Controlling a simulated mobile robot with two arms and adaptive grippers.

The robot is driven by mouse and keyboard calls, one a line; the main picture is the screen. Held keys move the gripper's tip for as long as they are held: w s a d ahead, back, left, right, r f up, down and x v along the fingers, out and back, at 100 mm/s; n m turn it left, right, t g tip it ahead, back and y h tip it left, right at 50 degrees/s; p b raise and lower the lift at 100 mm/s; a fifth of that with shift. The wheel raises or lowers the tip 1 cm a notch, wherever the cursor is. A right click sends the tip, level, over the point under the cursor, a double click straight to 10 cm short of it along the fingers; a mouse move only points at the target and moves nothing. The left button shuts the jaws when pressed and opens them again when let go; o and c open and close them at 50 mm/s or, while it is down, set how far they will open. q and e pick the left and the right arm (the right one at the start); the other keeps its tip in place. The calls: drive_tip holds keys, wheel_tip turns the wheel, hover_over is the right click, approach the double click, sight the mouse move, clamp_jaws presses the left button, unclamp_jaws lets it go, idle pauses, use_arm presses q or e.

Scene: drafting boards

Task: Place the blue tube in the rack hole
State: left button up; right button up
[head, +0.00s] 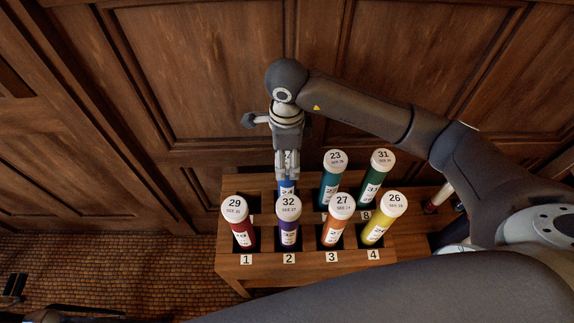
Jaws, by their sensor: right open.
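The wooden rack (262,269) stands against the panelled wall, with numbered holes in a front and a back row. The blue tube (287,187) is upright in the back row, behind the purple tube marked 32. Its upper part is covered by my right gripper (288,170), which points down with its fingers around the tube's top. The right gripper is open, and whether the fingers touch the tube cannot be seen. Dark parts at the lower left edge seem to be my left gripper (14,290), cut off by the frame.
Red tube 29 (240,228), purple tube 32 (288,226), orange tube 27 (337,223) and yellow tube 26 (380,224) fill the front holes. Teal tube 23 (331,185) and green tube 31 (373,184) stand close right of the gripper. The back-left hole (253,204) looks empty.

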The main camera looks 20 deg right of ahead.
wheel_tip(320, 180, up, 7)
drive_tip(key=shift+f, duration=0.1)
drive_tip(key=shift+s, duration=0.1)
idle(0.6)
